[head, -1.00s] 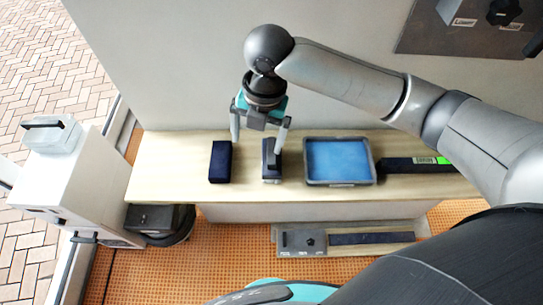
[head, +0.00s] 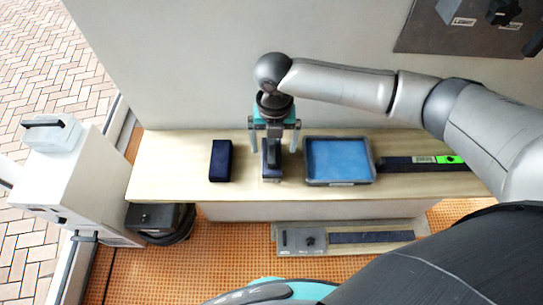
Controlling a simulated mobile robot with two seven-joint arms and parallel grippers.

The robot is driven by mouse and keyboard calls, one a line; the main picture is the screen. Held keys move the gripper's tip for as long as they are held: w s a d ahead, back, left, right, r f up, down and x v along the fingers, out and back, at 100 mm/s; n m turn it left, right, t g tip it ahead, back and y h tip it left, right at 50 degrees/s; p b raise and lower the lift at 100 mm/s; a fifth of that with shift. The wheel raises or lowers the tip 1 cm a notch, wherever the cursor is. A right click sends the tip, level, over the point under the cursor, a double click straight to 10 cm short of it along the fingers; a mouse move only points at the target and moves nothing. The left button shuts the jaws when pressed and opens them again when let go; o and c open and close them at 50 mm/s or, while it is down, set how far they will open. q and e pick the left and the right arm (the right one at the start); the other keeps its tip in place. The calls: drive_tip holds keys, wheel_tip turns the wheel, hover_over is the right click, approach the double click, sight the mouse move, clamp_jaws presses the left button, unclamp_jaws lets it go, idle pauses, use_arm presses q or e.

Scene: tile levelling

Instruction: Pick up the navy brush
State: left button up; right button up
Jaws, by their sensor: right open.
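The navy brush (head: 271,170), a narrow dark block with grey parts, stands on the light wooden bench (head: 170,185), left of the blue tray. My right gripper (head: 274,147) is open above the brush's far part. One finger shows on each side of it, with gaps; I cannot tell how far down they reach. The gripper hides the brush's far end. A plain dark navy block (head: 220,161) lies on the bench to the left, apart from the gripper. My left gripper is not in view.
A grey tray (head: 340,184) with a blue inside stands close to the right of the gripper. A dark bar with a green patch (head: 450,159) lies farther right. A white cabinet (head: 62,175) stands left of the bench. The bench's left end is clear.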

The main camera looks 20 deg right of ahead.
sight(271, 151)
drive_tip(key=f, duration=0.4)
drive_tip(key=shift+s+a+f, duration=0.15)
drive_tip(key=shift+s+a, duration=0.05)
drive_tip(key=shift+a, duration=0.15)
drive_tip(key=shift+f, duration=0.5)
clamp_jaws()
